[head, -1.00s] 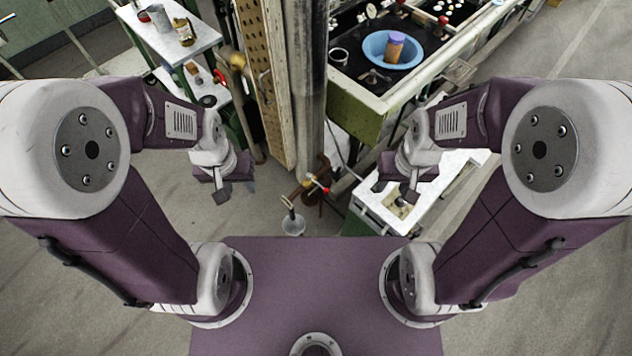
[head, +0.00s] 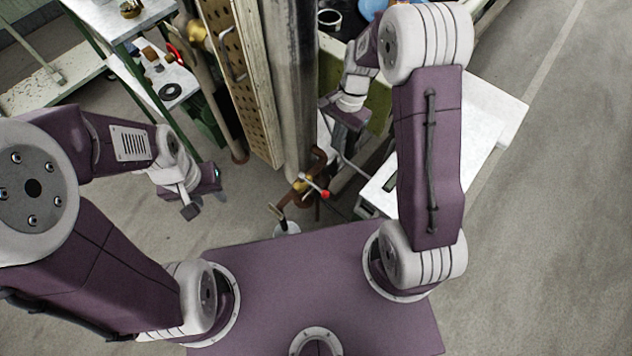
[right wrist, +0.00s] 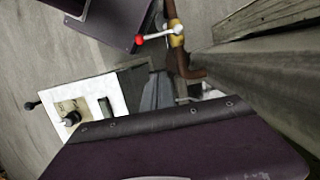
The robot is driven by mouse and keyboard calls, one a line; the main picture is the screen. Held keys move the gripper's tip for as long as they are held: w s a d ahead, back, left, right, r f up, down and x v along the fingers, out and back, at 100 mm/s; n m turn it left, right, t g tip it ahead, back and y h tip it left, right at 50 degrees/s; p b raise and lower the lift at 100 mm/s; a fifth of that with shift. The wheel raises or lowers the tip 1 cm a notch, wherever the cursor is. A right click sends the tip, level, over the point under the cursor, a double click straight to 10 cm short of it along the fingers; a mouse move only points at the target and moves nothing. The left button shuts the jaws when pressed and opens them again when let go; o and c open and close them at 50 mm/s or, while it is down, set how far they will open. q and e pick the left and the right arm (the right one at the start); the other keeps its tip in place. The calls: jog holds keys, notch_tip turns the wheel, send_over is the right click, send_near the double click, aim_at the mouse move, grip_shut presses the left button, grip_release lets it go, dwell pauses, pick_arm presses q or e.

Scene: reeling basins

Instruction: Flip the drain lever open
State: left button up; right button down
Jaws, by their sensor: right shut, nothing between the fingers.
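The drain lever (head: 315,187), a thin light bar with a red tip, sits on a brass valve on a brown pipe at the foot of the grey post. In the right wrist view the lever (right wrist: 155,37) shows near the top centre, with its red tip to the left. My right gripper (head: 332,101) is shut and empty, above and beyond the lever, apart from it. Its fingertips are hard to make out. My left gripper (head: 206,204) is open and empty over the floor, well left of the lever.
A thick grey post (head: 292,80) and a perforated board (head: 240,70) rise behind the valve. A white-topped bench (head: 490,120) stands at right, partly hidden by my right arm. A shelf (head: 165,88) stands at left. A small cup (head: 287,228) is below the pipe.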

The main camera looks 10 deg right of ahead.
aim_at(313, 185)
pick_arm(q)
jog(key=shift+s+f, duration=0.15)
jog(key=shift+f, duration=0.5)
pick_arm(e)
jog(key=shift+s+d+f, duration=0.1)
jog(key=shift+s+f, duration=0.1)
jog(key=shift+f, duration=0.3)
jog(key=shift+s+d+f, duration=0.1)
jog(key=shift+s+f, duration=0.05)
jog(key=shift+f, duration=0.3)
jog(key=shift+a+f, duration=0.1)
pick_arm(q)
notch_tip(313, 185, down, 3)
jog(key=b, duration=0.3)
jog(key=shift+f+b, duration=0.15)
jog(key=shift+b, duration=0.15)
pick_arm(e)
jog(key=s+a+f, duration=0.4)
jog(key=f, duration=0.6)
jog(key=shift+a+f, duration=0.15)
jog(key=shift+a, duration=0.25)
pick_arm(q)
jog(key=shift+d, duration=0.1)
